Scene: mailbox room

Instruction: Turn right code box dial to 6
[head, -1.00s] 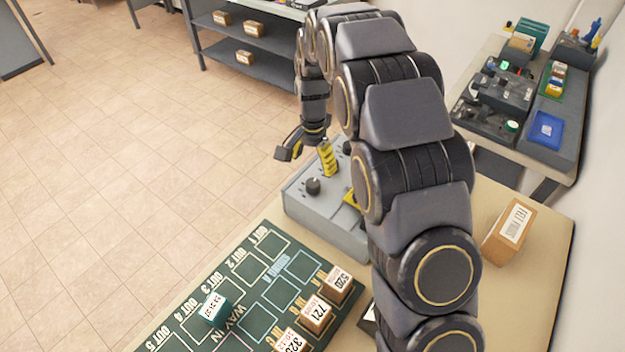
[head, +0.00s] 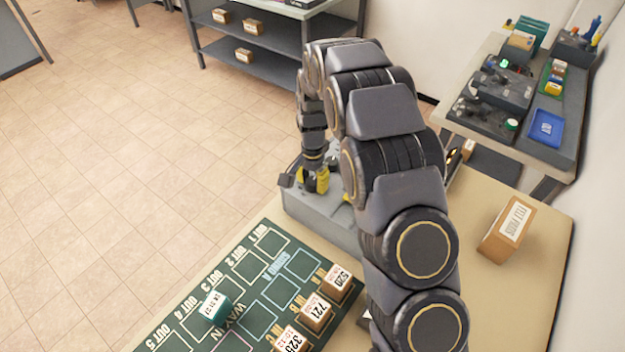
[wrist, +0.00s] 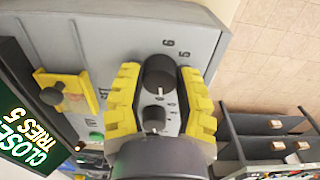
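The grey code box (head: 335,219) stands on the table edge in the head view, with my gripper (head: 315,182) down over its top. In the wrist view its grey face (wrist: 100,30) carries a large black dial (wrist: 158,72) between my yellow fingertips (wrist: 160,78). The fingers lie along both sides of this dial with little or no gap; contact is unclear. A white mark shows at the dial's lower edge. Printed digits 5 and 6 are up and right of it. A smaller black knob (wrist: 153,117) sits below, also between the fingers.
A yellow handle (wrist: 75,90) with a dark knob is left on the box. A screen (wrist: 30,125) reads "CLOSED", "TRIES 5". A green mat (head: 245,285) with several small boxes lies in front. A cardboard box (head: 508,230) stands right.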

